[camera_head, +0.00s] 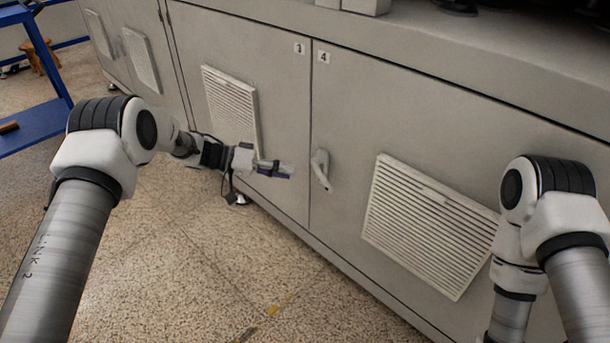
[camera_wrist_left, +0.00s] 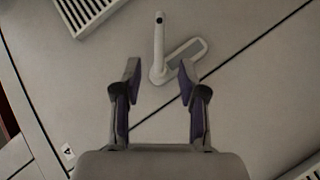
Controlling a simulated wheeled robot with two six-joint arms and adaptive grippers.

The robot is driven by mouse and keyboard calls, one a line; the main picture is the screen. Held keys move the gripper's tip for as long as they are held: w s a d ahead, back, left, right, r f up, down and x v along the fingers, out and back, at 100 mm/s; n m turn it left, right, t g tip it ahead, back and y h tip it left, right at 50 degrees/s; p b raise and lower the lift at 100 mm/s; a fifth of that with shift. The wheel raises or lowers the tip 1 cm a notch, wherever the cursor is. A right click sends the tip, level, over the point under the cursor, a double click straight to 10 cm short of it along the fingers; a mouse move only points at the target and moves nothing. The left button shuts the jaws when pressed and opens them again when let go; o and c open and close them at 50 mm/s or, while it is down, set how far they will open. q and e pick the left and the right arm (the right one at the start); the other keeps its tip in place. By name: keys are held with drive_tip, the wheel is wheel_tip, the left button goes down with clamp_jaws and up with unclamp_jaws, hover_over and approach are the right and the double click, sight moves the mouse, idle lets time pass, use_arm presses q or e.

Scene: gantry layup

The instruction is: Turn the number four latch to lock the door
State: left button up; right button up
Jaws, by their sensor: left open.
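The door marked four (camera_head: 355,110) is a grey cabinet door that looks flush with its neighbour. Its small white latch (camera_head: 320,170) is near its left edge, below the number label (camera_head: 323,57). In the left wrist view the latch lever (camera_wrist_left: 158,42) stands at an angle to its oblong base plate (camera_wrist_left: 186,56). My left gripper (camera_head: 285,170) is just left of the latch. Its fingers (camera_wrist_left: 158,78) are apart and empty, with the lever's lower end just beyond the gap between the tips. My right gripper is out of the picture.
A vented panel (camera_head: 425,222) is on door four, right of the latch. The neighbouring door (camera_head: 280,110) has another vent (camera_head: 231,108). A blue frame (camera_head: 35,122) stands at the far left. The speckled floor (camera_head: 190,260) before the cabinet is mostly clear.

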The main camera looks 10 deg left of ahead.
use_arm(q)
drive_tip(key=shift+s+a+r, duration=0.1)
drive_tip(key=shift+a+r, duration=0.05)
drive_tip(key=shift+a, duration=0.3)
drive_tip(key=shift+c, duration=0.3)
